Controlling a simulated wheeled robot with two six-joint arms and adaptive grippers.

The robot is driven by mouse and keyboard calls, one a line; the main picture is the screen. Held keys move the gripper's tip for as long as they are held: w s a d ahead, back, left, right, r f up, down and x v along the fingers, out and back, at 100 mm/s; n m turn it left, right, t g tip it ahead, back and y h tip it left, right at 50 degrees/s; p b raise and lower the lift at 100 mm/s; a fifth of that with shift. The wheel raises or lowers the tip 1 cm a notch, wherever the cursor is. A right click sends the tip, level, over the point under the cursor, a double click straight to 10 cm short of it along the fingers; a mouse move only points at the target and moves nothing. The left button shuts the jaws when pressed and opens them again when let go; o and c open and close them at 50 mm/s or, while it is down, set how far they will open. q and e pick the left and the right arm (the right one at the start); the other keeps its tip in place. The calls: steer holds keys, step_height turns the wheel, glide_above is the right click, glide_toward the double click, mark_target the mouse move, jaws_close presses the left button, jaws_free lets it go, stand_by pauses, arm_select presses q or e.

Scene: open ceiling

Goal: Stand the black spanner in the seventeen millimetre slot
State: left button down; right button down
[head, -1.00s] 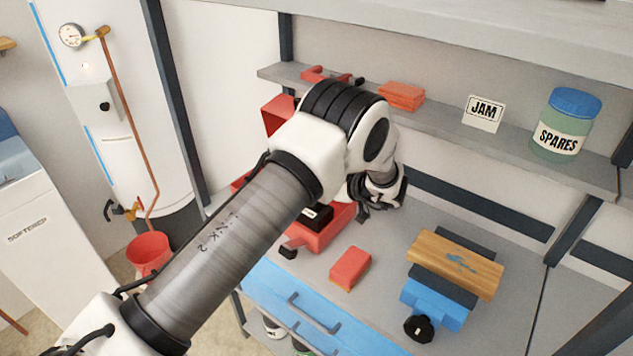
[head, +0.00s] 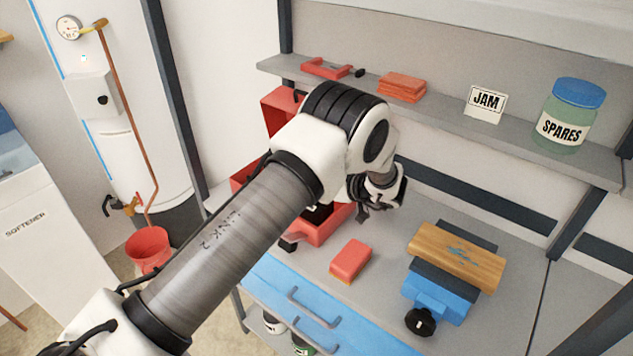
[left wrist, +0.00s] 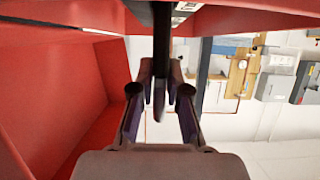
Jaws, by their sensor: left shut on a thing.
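The black spanner (left wrist: 161,50) shows in the left wrist view as a dark upright bar between my fingers. Its upper part reaches the red edge at the top of the picture; I cannot tell whether it is in a slot. My left gripper (left wrist: 160,80) is shut on it. In the head view my left gripper (head: 368,207) hangs beside the red toolbox (head: 322,231), partly hidden by my wrist, and I cannot make out the spanner there. A white label (left wrist: 188,6) shows on the red part above; its text is unreadable. My right gripper is not in view.
A red block (head: 350,260) lies on the grey bench. A blue vise (head: 437,299) holds a wooden board (head: 456,257) to the right. Bare bench lies between block and vise.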

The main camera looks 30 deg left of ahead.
arm_select(q)
steer(key=shift+f+b, duration=0.65)
steer(key=shift+f, duration=0.55)
steer(key=c, duration=1.1)
jaws_free()
steer(key=shift+r, duration=0.1)
steer(key=shift+d, duration=0.1)
steer(key=v, duration=1.1)
steer(key=shift+d+r, duration=0.15)
steer(key=shift+d, duration=0.2)
